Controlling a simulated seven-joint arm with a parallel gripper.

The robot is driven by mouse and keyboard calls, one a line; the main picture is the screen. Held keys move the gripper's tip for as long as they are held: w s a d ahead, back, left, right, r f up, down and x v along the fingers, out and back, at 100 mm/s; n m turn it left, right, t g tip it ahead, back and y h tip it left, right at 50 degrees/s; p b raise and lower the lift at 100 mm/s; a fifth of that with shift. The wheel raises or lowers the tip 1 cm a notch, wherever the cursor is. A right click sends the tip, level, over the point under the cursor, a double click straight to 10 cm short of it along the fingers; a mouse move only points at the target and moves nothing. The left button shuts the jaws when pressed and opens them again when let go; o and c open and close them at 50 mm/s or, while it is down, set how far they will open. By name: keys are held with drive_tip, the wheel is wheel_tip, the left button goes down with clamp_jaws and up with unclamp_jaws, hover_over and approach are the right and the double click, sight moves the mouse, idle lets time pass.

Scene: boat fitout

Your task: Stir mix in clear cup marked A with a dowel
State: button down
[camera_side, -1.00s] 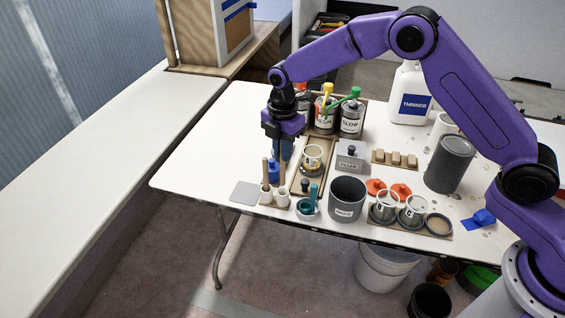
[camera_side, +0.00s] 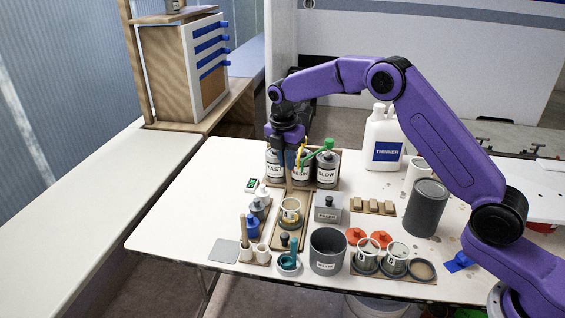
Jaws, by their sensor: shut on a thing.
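The clear cup marked A (camera_side: 290,213) stands upright in a wooden tray, holding tan contents. My gripper (camera_side: 286,147) is at the back left of the table, over or behind the can labelled FAST (camera_side: 274,172), well away from the cup. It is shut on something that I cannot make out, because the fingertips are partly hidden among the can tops. One wooden dowel (camera_side: 244,229) stands upright in a small holder with white sleeves (camera_side: 262,253) at the front left.
Two cans with yellow and green pumps, one labelled SLOW (camera_side: 326,170), crowd the gripper. A white THINNER jug (camera_side: 383,143) stands behind right. Clear cups (camera_side: 367,258), a grey pot (camera_side: 327,251) and a FILLER box (camera_side: 328,208) stand near the cup. The table's left is clear.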

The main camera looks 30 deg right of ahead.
sight(290, 191)
drive_tip(key=shift+f, duration=1.8)
drive_tip(key=shift+w+d+f, duration=0.1)
drive_tip(key=shift+d+f, duration=0.05)
drive_tip(key=shift+f, duration=1.05)
drive_tip(key=shift+s+d+f, duration=0.1)
drive_tip(key=shift+d+f, duration=0.1)
drive_tip(key=shift+f, duration=1.05)
drive_tip(key=shift+w+d+f, duration=0.1)
drive_tip(key=shift+d+f, duration=0.05)
drive_tip(key=shift+f, duration=1.15)
